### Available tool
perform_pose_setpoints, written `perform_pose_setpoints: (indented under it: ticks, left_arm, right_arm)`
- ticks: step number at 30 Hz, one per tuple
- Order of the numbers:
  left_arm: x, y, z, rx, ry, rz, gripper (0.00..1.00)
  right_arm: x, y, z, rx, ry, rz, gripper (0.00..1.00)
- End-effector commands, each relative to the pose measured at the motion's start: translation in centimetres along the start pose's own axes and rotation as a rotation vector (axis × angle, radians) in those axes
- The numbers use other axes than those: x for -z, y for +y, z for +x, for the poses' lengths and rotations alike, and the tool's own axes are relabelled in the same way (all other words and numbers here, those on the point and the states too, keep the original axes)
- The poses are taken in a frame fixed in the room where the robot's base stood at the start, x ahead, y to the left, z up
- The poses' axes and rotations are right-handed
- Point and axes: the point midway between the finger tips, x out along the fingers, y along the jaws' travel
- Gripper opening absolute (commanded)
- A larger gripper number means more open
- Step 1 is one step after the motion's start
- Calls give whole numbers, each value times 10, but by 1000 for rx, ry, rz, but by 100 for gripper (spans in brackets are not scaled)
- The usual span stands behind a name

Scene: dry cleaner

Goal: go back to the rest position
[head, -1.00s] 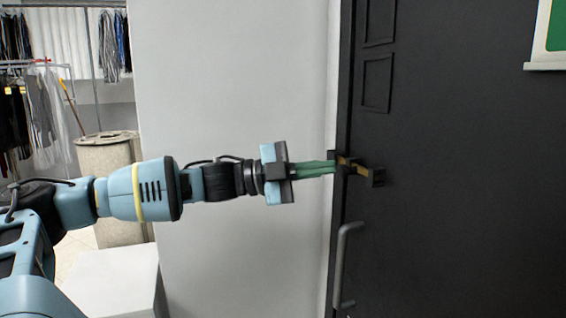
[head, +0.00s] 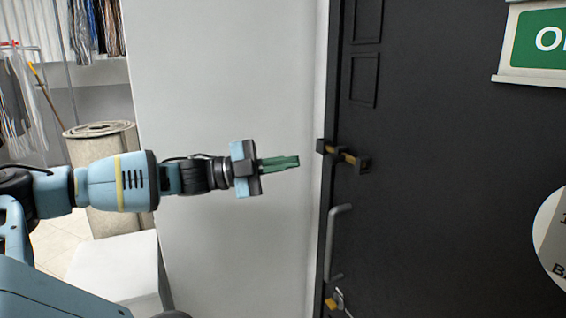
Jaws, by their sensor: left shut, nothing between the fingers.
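My left gripper (head: 297,161) reaches in from the left with its green fingers shut and empty. Its fingertips are in front of the white wall, a little left of the dark door (head: 440,200) and apart from it. A latch with a brass-coloured bar (head: 346,157) sits at the door's left edge, to the right of the fingertips. A grey pull handle (head: 335,240) is below the latch. My right gripper does not show.
A rolled beige carpet (head: 102,145) stands behind my left arm. A white box-like surface (head: 110,265) is below the arm. Clothes hang on racks (head: 95,30) at the far left. A green sign (head: 540,40) is at the upper right. A lock with a key-like piece (head: 340,300) sits low on the door.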

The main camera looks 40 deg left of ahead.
Motion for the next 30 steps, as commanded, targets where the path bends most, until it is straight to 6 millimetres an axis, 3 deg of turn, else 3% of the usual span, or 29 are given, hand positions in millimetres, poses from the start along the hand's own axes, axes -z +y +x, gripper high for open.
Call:
perform_pose_setpoints:
  ticks: [12, 16, 20, 24, 30]
  left_arm:
    - [0, 0, 0, -1, 0, -1, 0]
    - [-6, 16, 7, -9, 1, -29, 0]
    - [-22, 67, 25, -32, -10, -116, 0]
    - [-39, 146, 44, -52, -42, -249, 0]
    - [-49, 256, 53, -58, -129, -439, 0]
  right_arm:
    - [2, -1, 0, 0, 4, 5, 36]
    - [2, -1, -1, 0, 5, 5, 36]
    - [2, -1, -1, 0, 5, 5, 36]
    - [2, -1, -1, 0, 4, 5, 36]
    - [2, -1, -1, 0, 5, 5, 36]
